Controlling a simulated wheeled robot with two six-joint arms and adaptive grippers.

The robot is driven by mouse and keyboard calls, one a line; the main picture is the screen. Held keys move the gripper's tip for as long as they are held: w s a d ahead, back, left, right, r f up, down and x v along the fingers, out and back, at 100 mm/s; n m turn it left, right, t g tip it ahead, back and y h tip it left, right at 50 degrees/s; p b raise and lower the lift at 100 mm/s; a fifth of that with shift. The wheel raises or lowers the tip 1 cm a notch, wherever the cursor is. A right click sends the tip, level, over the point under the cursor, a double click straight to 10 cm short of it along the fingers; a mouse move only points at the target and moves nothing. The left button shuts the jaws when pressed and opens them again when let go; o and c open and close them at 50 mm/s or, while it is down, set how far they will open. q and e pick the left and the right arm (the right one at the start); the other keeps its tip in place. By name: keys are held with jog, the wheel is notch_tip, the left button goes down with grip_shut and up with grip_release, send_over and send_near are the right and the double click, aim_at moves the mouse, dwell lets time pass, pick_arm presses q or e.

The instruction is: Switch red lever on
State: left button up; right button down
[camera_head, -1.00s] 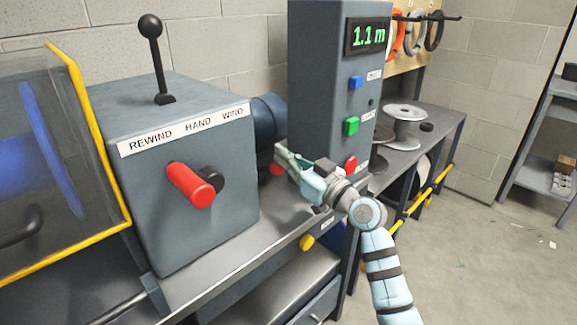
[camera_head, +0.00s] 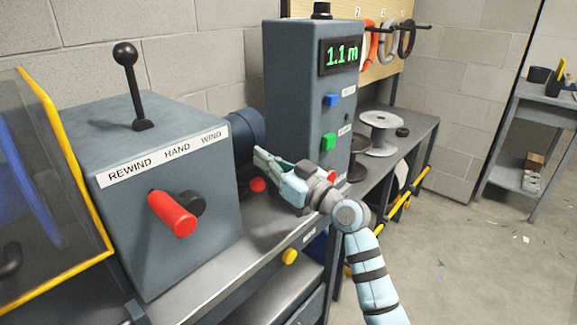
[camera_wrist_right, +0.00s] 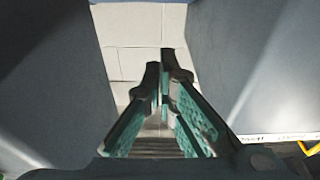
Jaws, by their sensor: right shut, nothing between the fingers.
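A red cylindrical handle (camera_head: 172,213) sticks out of the front of the grey box labelled REWIND, HAND, WIND. A red round knob (camera_head: 257,184) shows in the gap between that box and the grey display column, its shaft mostly hidden. My right gripper (camera_head: 258,154) is shut and empty, just above the red knob and apart from it in the picture. In the right wrist view the gripper's fingers (camera_wrist_right: 164,72) come together at the tips, with a block wall beyond; no red part shows there. My left gripper is not in view.
The grey box (camera_head: 180,240) and display column (camera_head: 290,90) flank my right gripper closely. A black-knobbed lever (camera_head: 128,70) stands on the box. The column carries a blue button (camera_head: 331,99), a green button (camera_head: 327,141) and a partly hidden red button (camera_head: 331,176).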

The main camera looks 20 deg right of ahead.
jog(key=v, duration=0.9)
jog(key=shift+w+r, duration=0.1)
